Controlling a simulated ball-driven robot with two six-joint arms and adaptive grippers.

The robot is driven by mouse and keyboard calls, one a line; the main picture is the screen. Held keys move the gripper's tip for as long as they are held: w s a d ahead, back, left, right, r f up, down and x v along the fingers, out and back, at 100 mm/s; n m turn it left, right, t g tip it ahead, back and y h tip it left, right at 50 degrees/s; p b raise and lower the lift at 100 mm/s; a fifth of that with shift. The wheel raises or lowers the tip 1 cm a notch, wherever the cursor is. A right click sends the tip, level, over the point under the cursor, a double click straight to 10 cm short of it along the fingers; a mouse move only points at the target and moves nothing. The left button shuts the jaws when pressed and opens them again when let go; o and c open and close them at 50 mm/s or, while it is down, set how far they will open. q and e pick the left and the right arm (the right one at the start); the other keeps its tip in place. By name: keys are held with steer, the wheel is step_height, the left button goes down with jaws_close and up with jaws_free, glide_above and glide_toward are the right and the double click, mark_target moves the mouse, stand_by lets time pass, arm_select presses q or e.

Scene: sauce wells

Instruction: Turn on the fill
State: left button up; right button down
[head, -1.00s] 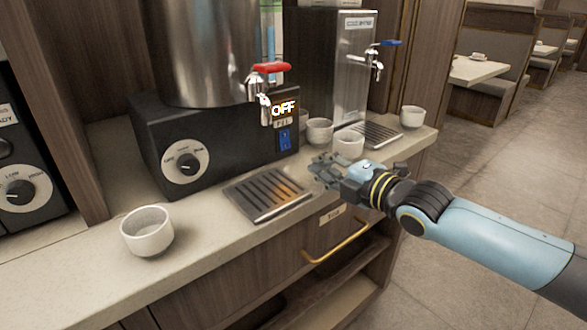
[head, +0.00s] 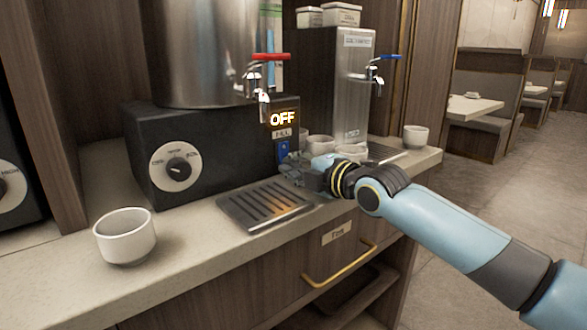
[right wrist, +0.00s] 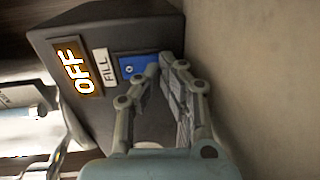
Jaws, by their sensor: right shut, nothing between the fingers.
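The blue fill switch (head: 283,149) is on the black dispenser base (head: 200,150), below a FILL label (head: 283,133) and a display (head: 282,118) that reads OFF. In the right wrist view the switch (right wrist: 131,67) lies just left of my fingertips, partly covered by them. My right gripper (head: 289,163) is shut and empty, with its fingertips close to the switch's lower part; I cannot tell whether they touch it. It also shows in the right wrist view (right wrist: 159,68). My left gripper is in neither view.
A red-handled tap (head: 265,75) hangs above a drip tray (head: 265,205). A white cup (head: 125,238) stands at the front left, and more cups (head: 320,144) stand behind my right gripper. A steel dispenser with a blue tap (head: 377,70) is at the right. A drawer handle (head: 340,266) juts out below.

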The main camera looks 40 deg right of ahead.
steer(key=shift+w+f+b, duration=0.2)
steer(key=shift+f+b, duration=0.2)
steer(key=shift+b, duration=0.5)
steer(key=shift+r+t, duration=0.1)
steer(key=shift+t, duration=0.2)
steer(key=shift+w+r, duration=0.1)
steer(key=shift+r, duration=0.05)
steer(key=s, duration=1)
steer(key=shift+s+d+r, duration=0.25)
steer(key=shift+d, duration=0.15)
steer(key=shift+s+r, duration=0.15)
steer(key=shift+s, duration=0.6)
